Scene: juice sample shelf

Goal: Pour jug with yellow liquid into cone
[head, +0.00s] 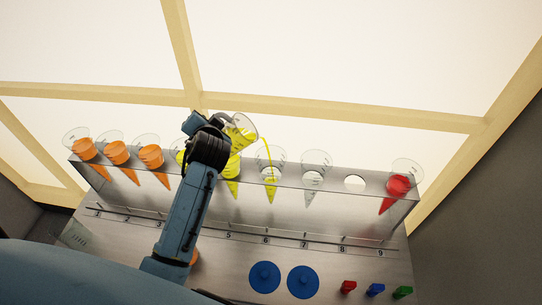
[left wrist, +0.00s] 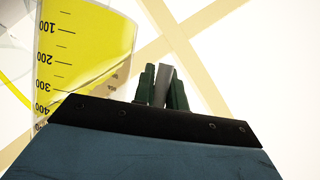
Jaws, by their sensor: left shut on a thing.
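My left gripper (head: 222,119) is shut on the grey handle of the clear jug (head: 242,131), above the shelf. The jug is tilted to the right, and a thin yellow stream arcs from its lip into the clear cone (head: 270,174) above label 6. That cone holds yellow liquid in its lower part. In the left wrist view the jug (left wrist: 80,45) shows yellow liquid and a printed scale, and the gripper fingers (left wrist: 164,85) close around the handle bar. My right gripper is not in view.
The clear shelf (head: 330,205) also holds orange cones (head: 116,153) at left, yellow cones (head: 232,187) partly behind my arm, an empty cone (head: 313,178), an empty hole (head: 355,183) and a red cone (head: 398,188). Two blue round lids (head: 264,277) and small coloured blocks (head: 375,290) lie in front.

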